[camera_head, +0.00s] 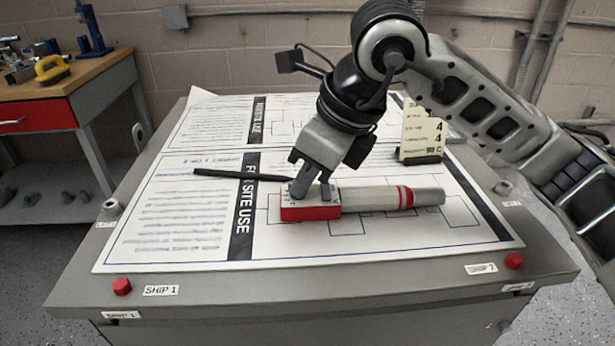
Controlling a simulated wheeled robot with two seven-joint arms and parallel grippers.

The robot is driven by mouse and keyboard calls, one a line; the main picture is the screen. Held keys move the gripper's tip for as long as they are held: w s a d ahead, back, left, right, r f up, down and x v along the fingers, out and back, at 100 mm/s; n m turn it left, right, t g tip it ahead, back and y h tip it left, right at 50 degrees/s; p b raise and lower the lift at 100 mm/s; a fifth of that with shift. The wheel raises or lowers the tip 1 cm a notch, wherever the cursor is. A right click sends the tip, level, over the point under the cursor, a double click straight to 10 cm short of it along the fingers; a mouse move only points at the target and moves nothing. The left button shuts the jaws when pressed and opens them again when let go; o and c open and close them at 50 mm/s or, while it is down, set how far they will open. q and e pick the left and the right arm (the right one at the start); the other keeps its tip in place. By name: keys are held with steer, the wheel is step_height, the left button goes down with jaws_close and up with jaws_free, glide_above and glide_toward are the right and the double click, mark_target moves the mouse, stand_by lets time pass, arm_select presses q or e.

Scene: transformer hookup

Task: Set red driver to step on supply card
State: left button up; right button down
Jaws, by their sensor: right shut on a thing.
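The red driver (372,198) lies on its side across the printed sheets, with a red block with a pale marked top at its left end, a pale body, a red band and a grey end pointing right. My right gripper (311,196) reaches down onto the top of the red block and is shut on a part of the driver there. The fingertips hide that part and some of the marks. The supply card (422,134) stands upright in a dark holder behind the driver, to the right; it shows a 4, another 4 and a C. My left gripper is not in view.
A black pen (240,174) lies left of the driver on the printed sheets (180,240). Red buttons (122,286) (514,261) sit at the table's front corners beside ship labels. A workbench (75,80) with tools stands at the left. The sheet in front of the driver is clear.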

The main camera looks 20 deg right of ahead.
stand_by(0.4)
steer(key=c, duration=1.6)
jaws_free()
steer(key=shift+o, duration=0.2)
steer(key=shift+r, duration=0.1)
steer(key=p+v, duration=0.2)
steer(key=v, duration=1.4)
steer(key=shift+s, duration=0.1)
